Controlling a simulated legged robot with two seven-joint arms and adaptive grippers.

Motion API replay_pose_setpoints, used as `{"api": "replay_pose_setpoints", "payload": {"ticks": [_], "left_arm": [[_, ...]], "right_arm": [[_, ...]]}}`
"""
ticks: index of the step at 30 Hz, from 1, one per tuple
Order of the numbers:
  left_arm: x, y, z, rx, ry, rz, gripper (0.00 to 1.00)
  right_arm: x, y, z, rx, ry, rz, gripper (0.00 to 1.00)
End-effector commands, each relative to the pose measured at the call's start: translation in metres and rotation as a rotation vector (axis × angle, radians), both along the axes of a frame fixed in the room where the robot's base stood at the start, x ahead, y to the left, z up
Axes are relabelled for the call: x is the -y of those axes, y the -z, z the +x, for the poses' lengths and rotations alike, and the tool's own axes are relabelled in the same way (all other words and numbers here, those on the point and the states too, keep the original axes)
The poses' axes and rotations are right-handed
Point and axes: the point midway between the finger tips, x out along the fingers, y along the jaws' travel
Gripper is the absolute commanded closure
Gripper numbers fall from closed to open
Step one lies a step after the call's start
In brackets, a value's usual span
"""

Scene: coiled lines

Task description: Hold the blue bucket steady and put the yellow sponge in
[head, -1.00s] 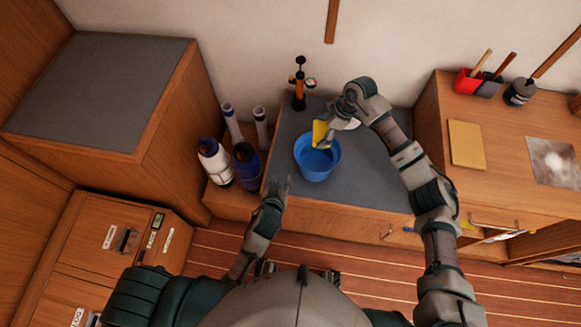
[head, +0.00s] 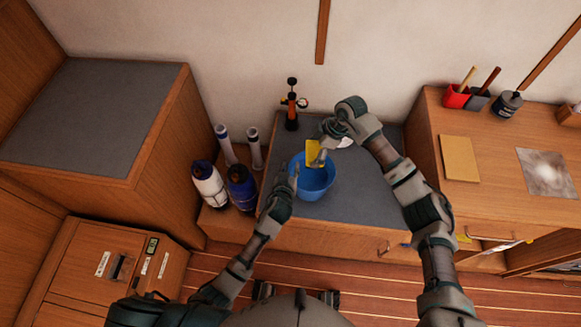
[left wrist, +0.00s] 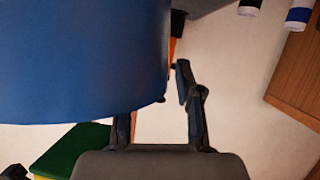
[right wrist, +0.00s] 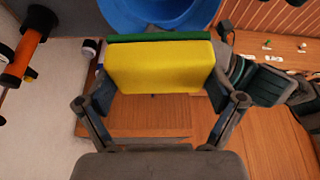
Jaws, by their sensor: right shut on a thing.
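The blue bucket (head: 318,187) stands upright on the grey-topped counter (head: 372,190) in the head view. The yellow sponge (head: 312,150) with a green side is gripped by my right gripper (head: 320,155) over the far part of the bucket. In the right wrist view the sponge (right wrist: 160,67) sits between both fingers, with the bucket (right wrist: 165,10) beyond it. My left gripper (head: 291,178) is open at the bucket's left rim. In the left wrist view the bucket wall (left wrist: 80,60) fills the upper left and hides part of one finger; contact is unclear.
White (head: 208,184) and dark blue (head: 241,186) bottles stand left of the bucket, with pale tubes behind them. An orange pump (head: 291,108) stands behind it. A higher wooden cabinet (head: 440,130) bounds the right. Grey counter right of the bucket is free.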

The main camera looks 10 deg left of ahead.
Motion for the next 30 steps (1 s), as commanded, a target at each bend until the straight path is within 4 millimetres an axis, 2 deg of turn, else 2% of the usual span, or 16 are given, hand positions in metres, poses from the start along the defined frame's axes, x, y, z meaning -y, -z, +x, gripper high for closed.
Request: {"api": "replay_pose_setpoints", "payload": {"ticks": [10,11,15,24,30], "left_arm": [[0.000,0.002,0.005,0.000,0.000,0.000,0.65],[0.000,0.002,0.005,0.000,0.000,0.000,0.68],[0.000,0.002,0.005,-0.001,0.000,0.000,1.00],[0.000,0.002,0.004,-0.001,0.000,0.000,1.00],[0.000,0.002,0.004,-0.001,0.000,0.000,1.00]], "right_arm": [[0.000,0.000,0.000,0.000,0.000,0.000,0.40],[0.000,0.000,0.000,0.000,0.000,0.000,0.40],[0.000,0.000,0.000,0.000,0.000,0.000,0.40],[0.000,0.001,0.000,0.000,0.000,0.000,0.40],[0.000,0.012,0.000,-0.002,0.000,0.000,0.40]]}}
